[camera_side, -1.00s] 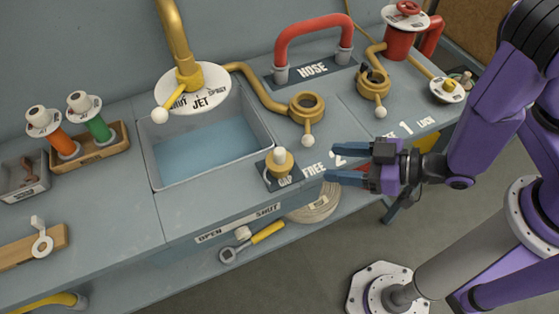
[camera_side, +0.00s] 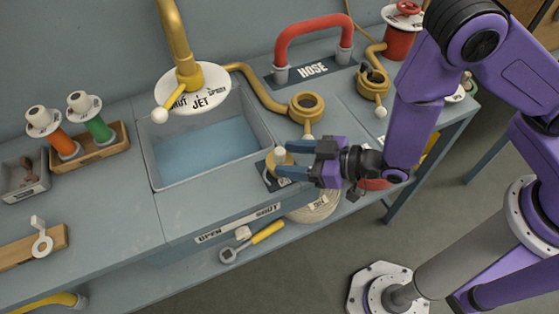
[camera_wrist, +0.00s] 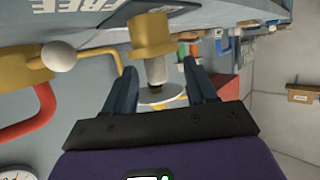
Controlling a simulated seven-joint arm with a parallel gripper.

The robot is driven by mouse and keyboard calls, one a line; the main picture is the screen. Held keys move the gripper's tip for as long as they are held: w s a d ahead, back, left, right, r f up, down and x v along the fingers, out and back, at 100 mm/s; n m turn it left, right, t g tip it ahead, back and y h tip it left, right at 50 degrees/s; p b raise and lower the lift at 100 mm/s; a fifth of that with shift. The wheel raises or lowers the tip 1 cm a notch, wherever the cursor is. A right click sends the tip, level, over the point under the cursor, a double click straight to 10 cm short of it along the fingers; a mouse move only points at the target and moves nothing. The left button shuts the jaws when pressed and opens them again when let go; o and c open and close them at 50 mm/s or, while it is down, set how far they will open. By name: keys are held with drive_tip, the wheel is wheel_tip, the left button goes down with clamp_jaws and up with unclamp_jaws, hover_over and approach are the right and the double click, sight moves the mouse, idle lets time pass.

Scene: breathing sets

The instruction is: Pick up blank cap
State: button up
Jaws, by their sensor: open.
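The blank cap (camera_side: 271,160) is a yellow piece with a pale knob, standing on a dark plate at the bench's front edge, right of the sink. My gripper (camera_side: 282,160) is open beside it, its two blue fingers reaching in from the right and partly hiding the cap in the side view. In the wrist view the cap (camera_wrist: 152,38) shows its yellow body and pale knob, with the knob between the open fingertips (camera_wrist: 160,68). I cannot tell whether either finger touches it.
A brass ring fitting (camera_side: 306,106) with a ball-ended lever stands just behind my gripper. The sink (camera_side: 205,150) lies to the left. A red hose handle (camera_side: 313,36) stands at the back.

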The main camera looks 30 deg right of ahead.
sight(272, 160)
drive_tip(key=shift+x, duration=2.6)
drive_tip(key=shift+w+d, duration=0.15)
drive_tip(key=shift+w, duration=0.05)
drive_tip(key=shift+r, duration=0.1)
clamp_jaws()
drive_tip(key=shift+r, duration=0.15)
